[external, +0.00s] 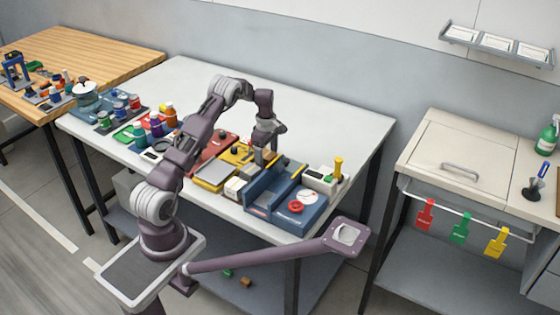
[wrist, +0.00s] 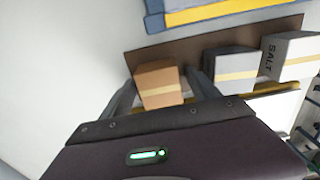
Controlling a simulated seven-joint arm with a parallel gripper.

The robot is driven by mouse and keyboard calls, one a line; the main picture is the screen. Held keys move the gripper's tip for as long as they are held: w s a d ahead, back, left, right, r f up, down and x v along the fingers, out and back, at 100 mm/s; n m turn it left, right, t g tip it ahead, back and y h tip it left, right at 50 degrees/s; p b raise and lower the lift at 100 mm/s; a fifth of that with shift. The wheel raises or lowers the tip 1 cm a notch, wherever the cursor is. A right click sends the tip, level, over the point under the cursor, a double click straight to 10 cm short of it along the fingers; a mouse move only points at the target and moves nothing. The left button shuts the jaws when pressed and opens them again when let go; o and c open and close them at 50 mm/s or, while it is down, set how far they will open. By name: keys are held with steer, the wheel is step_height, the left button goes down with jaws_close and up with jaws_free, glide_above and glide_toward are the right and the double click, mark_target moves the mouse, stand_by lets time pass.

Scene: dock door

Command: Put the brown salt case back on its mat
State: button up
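In the wrist view, a brown case (wrist: 160,86) with a pale yellow band sits between the two fingers of my gripper (wrist: 162,88). The fingers are close along its left and right sides; whether they press on it is not clear. A dark brown strip (wrist: 190,48), possibly a mat, runs behind the case. I cannot tell whether the case rests on it or is above it. In the external view, my gripper (external: 265,147) points down over the crowded front part of the white table; the brown case is not clear there.
In the wrist view, a grey case (wrist: 233,66) and a white case marked SALT (wrist: 291,56) stand right of the brown one. A blue and yellow object (wrist: 210,12) lies beyond. A blue bin (external: 285,205) stands at the table's front right. The table's back (external: 325,125) is clear.

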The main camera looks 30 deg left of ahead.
mark_target(267, 154)
step_height(267, 154, up, 13)
steer(key=shift+f, duration=0.2)
steer(key=s+d+r+m+t, duration=0.25)
steer(key=s+r+m, duration=0.25)
steer(key=s+r, duration=0.4)
steer(key=s+d+r+m+t, duration=0.1)
steer(key=s+d+r+m, duration=0.3)
steer(key=s+r, duration=0.55)
steer(key=s+d+f+m+t, duration=0.1)
steer(key=s+m, duration=0.3)
steer(key=s, duration=0.5)
steer(key=s+d+f+m+t, duration=0.1)
steer(key=s+f+m, duration=0.3)
steer(key=s, duration=0.6)
steer(key=shift+d+m, duration=0.35)
steer(key=shift+m, duration=0.15)
steer(key=shift+w, duration=0.1)
